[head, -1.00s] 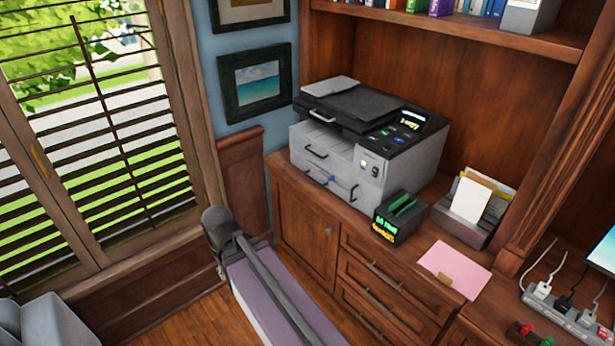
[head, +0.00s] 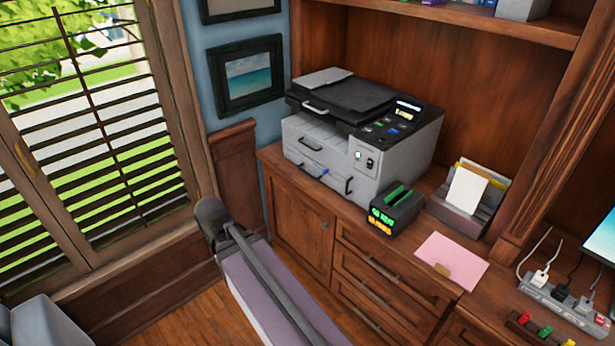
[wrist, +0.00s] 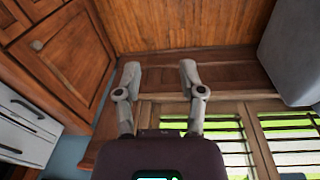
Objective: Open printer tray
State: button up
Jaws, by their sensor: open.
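The printer (head: 365,140) is a grey box with a black top and control panel, standing on the wooden counter. Its front shows dark handles on drawer-like trays (head: 312,170), which look closed. In the wrist view, the printer front with its handles (wrist: 28,125) shows at the left edge. My gripper (wrist: 158,78) is open and empty in the wrist view, with two grey fingers apart. It is away from the printer and touches nothing that I can see. In the head view only my arm shows, in front of the cabinet; the gripper's fingers cannot be made out there.
A small black device with green lit text (head: 392,208) stands in front of the printer's right side. A paper holder (head: 468,200), pink paper (head: 450,262) and power strip (head: 565,302) lie further right. The window blinds (head: 95,140) are at left. Floor (head: 185,322) shows below.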

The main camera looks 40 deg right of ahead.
jog(key=w+d+f+t+h+b, duration=0.1)
jog(key=w+d+f+h+b, duration=0.3)
jog(key=d, duration=0.4)
jog(key=w+d+f+t+h+b, duration=0.1)
jog(key=w+d+f+b, duration=0.2)
jog(key=w+d+b, duration=0.3)
jog(key=n+t+h+b, duration=0.5)
jog(key=h+b, duration=0.3)
jog(key=b, duration=0.6)
send_near(307, 173)
jog(key=shift+v, duration=1.65)
jog(key=shift+w+f, duration=0.2)
jog(key=b+x, duration=0.2)
jog(key=x, duration=1.1)
jog(key=shift+d, duration=0.3)
grip_shut()
